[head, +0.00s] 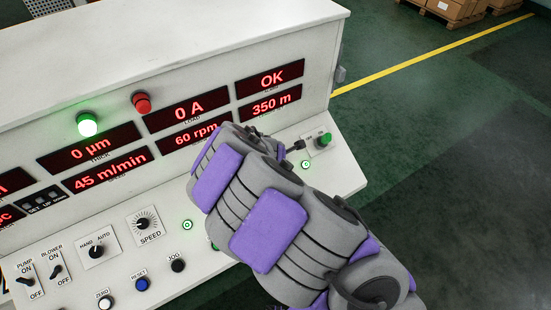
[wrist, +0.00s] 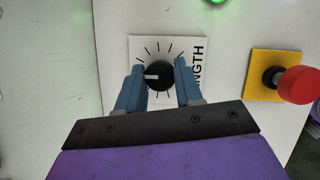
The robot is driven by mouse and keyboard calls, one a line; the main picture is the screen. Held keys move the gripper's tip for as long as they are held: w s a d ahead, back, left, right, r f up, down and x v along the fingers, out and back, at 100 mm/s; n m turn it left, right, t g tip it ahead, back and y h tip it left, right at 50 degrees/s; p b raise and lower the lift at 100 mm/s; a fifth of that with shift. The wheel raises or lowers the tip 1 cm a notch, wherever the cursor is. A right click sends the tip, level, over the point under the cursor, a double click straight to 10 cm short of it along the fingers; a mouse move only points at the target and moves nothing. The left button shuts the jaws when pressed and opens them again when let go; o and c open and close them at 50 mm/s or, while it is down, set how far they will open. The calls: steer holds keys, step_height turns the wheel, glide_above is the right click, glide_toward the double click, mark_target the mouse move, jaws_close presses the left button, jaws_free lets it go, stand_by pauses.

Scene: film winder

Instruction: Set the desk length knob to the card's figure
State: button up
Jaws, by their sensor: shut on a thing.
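The length knob (wrist: 158,76) is a black round knob with a white pointer line, on a white dial plate (wrist: 150,47) with tick marks and partly covered LENGTH lettering. In the wrist view the pointer lies roughly level, toward the left. My gripper (wrist: 160,80) has its two blue fingers on either side of the knob, shut on it. In the head view my arm hides the knob and the fingers. A red display (head: 271,105) there reads 350 m. I cannot see a card in either view.
A red mushroom button (wrist: 296,85) on a yellow plate stands right of the knob. On the desk are a SPEED knob (head: 144,224), a HAND/AUTO switch (head: 97,250), a black JOG button (head: 178,265) and a blue RESET button (head: 142,284). Open green floor (head: 470,130) lies to the right.

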steer(key=shift+a, duration=0.1)
steer(key=o, duration=1)
steer(key=shift+o, duration=0.2)
steer(key=p+v, duration=0.1)
steer(key=v, duration=1.6)
steer(key=shift+s, duration=0.1)
steer(key=s+d+f+m+g+h+b, duration=0.15)
steer(key=s+d+m+b, duration=0.25)
steer(key=d+m, duration=0.45)
steer(key=s+d+m+g+h+b, duration=0.25)
steer(key=s+d+m, duration=0.3)
steer(key=d, duration=0.55)
steer(key=s+a+f+m+g+y+b, duration=0.1)
steer(key=s+f+m+g+y+b, duration=0.1)
steer(key=s+m, duration=0.4)
steer(key=s+a+f+m+g+y+b, duration=0.1)
steer(key=s+m+b, duration=0.4)
steer(key=s, duration=0.8)
steer(key=shift+s+f+m+g+y+b, duration=0.25)
steer(key=shift+f+m+g+y, duration=0.25)
steer(key=shift+f+g+y, duration=0.45)
